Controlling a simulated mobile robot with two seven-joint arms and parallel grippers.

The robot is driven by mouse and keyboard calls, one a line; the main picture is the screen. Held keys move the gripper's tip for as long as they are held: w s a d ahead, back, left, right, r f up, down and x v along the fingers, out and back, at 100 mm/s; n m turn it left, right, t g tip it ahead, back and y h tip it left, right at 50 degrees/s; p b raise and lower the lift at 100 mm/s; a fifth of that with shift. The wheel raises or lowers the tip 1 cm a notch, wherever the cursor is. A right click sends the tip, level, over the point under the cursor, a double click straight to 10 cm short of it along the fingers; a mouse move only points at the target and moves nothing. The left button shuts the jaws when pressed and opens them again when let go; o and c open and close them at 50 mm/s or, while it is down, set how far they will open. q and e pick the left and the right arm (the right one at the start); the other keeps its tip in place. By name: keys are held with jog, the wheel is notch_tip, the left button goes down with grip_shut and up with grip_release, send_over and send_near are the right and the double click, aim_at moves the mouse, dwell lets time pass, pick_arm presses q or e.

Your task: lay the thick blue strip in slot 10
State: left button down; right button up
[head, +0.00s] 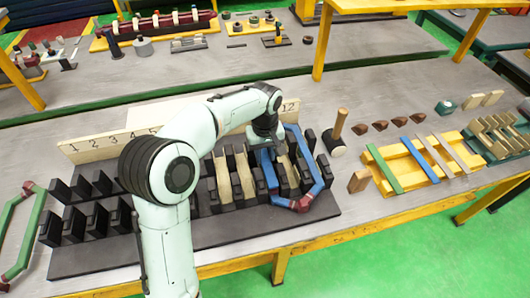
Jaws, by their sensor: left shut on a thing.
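My left gripper (270,142) is shut at the right part of the dark slotted block (205,230), near the high-numbered slots. A blue length (269,172) shows just below its fingers, along a slot by the left side of a blue six-sided coil (320,188). I take it for the thick blue strip, but the fingers and wrist hide its upper end. I cannot tell how deep it sits. A blue strip (427,158) also lies in the yellow tray (376,157) at the right, between a green and a grey strip. My right gripper does not show.
A numbered board (90,146) stands behind the block, partly hidden by my arm. Pale liners (243,178) sit in some slots. A mallet (335,138) stands right of the block. A green coil (32,235) lies at the far left.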

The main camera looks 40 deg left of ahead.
pick_arm(q)
jog(key=shift+f, duration=0.35)
dwell(0.3)
jog(key=c, duration=0.7)
grip_release()
jog(key=shift+c, duration=0.2)
jog(key=shift+r, duration=0.2)
jog(key=shift+r+p, duration=0.35)
jog(key=shift+r, duration=0.15)
jog(key=shift+r, duration=0.25)
